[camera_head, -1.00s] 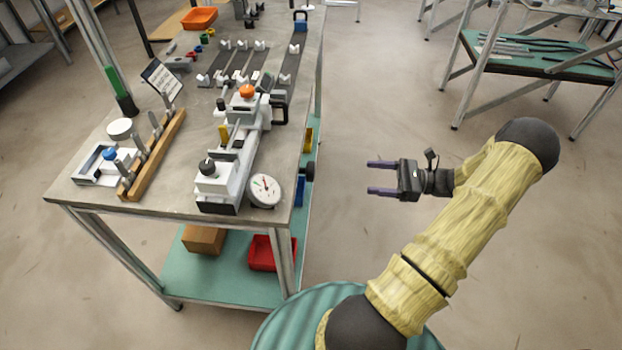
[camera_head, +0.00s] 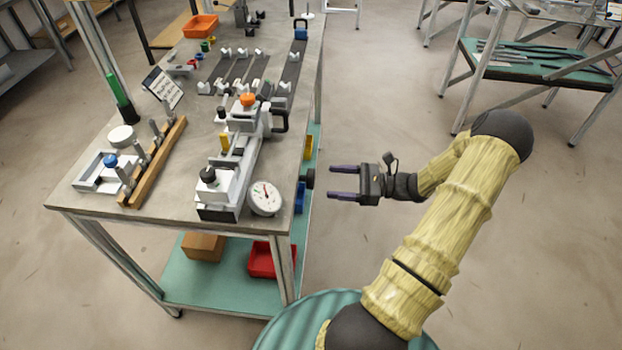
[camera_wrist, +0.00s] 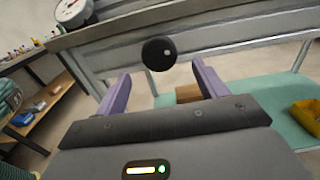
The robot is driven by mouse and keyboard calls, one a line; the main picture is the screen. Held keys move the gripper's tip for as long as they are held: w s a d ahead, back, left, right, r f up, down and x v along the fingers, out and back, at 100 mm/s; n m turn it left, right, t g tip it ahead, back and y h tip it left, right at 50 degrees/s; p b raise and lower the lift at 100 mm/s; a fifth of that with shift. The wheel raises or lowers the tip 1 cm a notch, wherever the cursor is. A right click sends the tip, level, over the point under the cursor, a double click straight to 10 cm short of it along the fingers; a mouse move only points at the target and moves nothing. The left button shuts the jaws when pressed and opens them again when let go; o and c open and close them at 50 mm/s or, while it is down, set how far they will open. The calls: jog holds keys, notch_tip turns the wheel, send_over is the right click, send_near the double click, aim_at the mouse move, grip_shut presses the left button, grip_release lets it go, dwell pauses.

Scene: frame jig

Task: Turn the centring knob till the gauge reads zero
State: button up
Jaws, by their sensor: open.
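A black round knob (camera_head: 308,178) sticks out from the right side of the workbench. In the wrist view the knob (camera_wrist: 159,53) has a pale dot and lies ahead of and between my fingers. A white dial gauge (camera_head: 265,198) with a red needle stands at the bench corner, by the white jig (camera_head: 227,187). Its scale is too small to read. The gauge also shows at the upper left of the wrist view (camera_wrist: 72,12). My gripper (camera_head: 333,182) is open and empty, its purple fingers pointing at the bench side, apart from the knob.
The bench top (camera_head: 165,205) carries a wooden pin rack (camera_head: 155,165), a sign (camera_head: 162,86) and an orange tray (camera_head: 200,26). The lower shelf holds a red bin (camera_head: 262,262) and a brown box (camera_head: 203,246).

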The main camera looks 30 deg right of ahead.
aim_at(311, 180)
jog(key=x, duration=0.7)
jog(key=shift+w+a, duration=0.1)
jog(key=shift+a, duration=0.1)
jog(key=c, duration=0.9)
